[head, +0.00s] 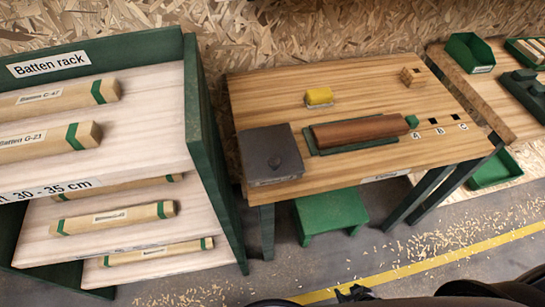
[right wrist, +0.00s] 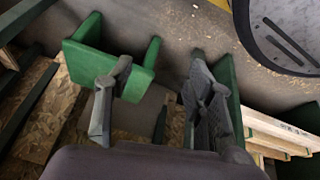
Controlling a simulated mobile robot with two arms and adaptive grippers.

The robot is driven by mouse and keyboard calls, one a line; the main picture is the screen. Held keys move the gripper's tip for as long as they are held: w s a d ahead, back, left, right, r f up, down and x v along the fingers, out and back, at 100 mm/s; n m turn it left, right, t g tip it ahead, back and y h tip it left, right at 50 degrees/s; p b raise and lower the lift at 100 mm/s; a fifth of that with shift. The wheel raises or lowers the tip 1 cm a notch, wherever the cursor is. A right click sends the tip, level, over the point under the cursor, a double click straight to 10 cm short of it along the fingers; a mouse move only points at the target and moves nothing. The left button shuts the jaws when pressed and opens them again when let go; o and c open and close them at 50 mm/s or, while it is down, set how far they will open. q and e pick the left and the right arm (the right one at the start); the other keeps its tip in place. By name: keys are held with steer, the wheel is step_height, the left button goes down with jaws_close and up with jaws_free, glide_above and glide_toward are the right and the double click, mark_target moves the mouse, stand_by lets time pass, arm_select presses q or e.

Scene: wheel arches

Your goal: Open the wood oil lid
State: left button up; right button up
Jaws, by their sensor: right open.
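A square dark grey box (head: 270,155) sits at the left front corner of the wooden table. Its flat dark top, with a small round knob, looks like the wood oil lid (head: 262,147) and lies shut; no label is readable. My right gripper (head: 354,293) shows only in part at the bottom edge of the head view, well in front of the table and apart from the box. In the right wrist view my right gripper (right wrist: 158,90) has its fingers spread with nothing between them. My left gripper is not in view.
The table (head: 270,97) also holds a yellow block (head: 319,96), a reddish-brown wooden piece (head: 360,131) on a green base and a small wooden block (head: 411,77). A green stool (head: 331,213) stands below. A batten rack (head: 214,170) borders the left; shavings litter the floor.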

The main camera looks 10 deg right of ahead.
steer(key=w+r+n+t+y, duration=0.1)
steer(key=w+r+t, duration=0.2)
steer(key=w+r, duration=0.8)
steer(key=n+t+y+b, duration=0.2)
steer(key=n+t+y, duration=0.35)
steer(key=y, duration=0.55)
glide_toward(280, 164)
steer(key=shift+m, duration=0.35)
steer(key=p+x, duration=0.2)
steer(key=x, duration=1)
jaws_close()
